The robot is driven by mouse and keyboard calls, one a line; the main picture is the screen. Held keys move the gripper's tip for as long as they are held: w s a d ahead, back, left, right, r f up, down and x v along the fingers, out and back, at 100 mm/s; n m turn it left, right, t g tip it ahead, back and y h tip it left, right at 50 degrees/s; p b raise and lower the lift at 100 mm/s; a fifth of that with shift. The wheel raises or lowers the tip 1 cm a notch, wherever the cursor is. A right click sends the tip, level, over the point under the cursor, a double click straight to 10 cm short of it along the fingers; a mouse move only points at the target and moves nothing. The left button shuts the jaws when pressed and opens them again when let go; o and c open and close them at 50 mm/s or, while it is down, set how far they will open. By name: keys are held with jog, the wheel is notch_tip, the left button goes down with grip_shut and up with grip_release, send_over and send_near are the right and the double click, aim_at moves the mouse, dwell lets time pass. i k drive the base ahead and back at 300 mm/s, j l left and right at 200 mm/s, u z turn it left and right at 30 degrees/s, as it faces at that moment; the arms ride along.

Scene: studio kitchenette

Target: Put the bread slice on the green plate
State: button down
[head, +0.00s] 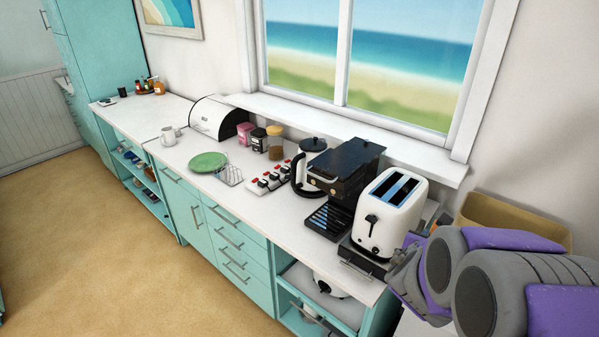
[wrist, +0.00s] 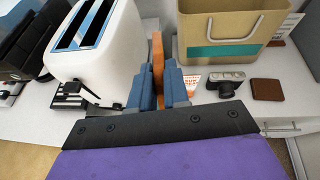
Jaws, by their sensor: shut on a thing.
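The bread slice (wrist: 158,58) is orange-brown and shows edge-on and upright in the wrist view. My gripper (wrist: 160,82) is shut on it, with a blue finger on each side. The slice is beside the right side of the white toaster (wrist: 112,40). In the head view my arm hides most of the gripper at the right. The green plate (head: 208,162) lies on the counter at the left of the head view, well away from my gripper, and looks empty.
The toaster (head: 390,212), black coffee machine (head: 345,172), kettle (head: 305,172), power strip (head: 270,178) and wire rack (head: 229,176) stand between my gripper and the plate. A tan bin (wrist: 230,30), camera (wrist: 225,82) and brown wallet (wrist: 267,89) are at the right.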

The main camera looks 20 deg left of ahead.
aim_at(205, 167)
jog(key=k+u, duration=0.25)
jog(key=k+j+u, duration=0.1)
jog(key=k+u, duration=0.15)
jog(key=i+j+u, duration=0.15)
jog(key=u, duration=1.4)
jog(key=i+l, duration=0.2)
jog(key=i, duration=0.3)
jog(key=i+l, duration=0.2)
jog(key=i, duration=0.3)
jog(key=i+l+u, duration=0.1)
jog(key=i, duration=0.4)
jog(key=i+l+z, duration=0.1)
jog(key=i+z, duration=0.5)
jog(key=z, duration=0.2)
jog(key=i+z, duration=0.6)
jog(key=l+z, duration=0.1)
jog(key=z, duration=0.15)
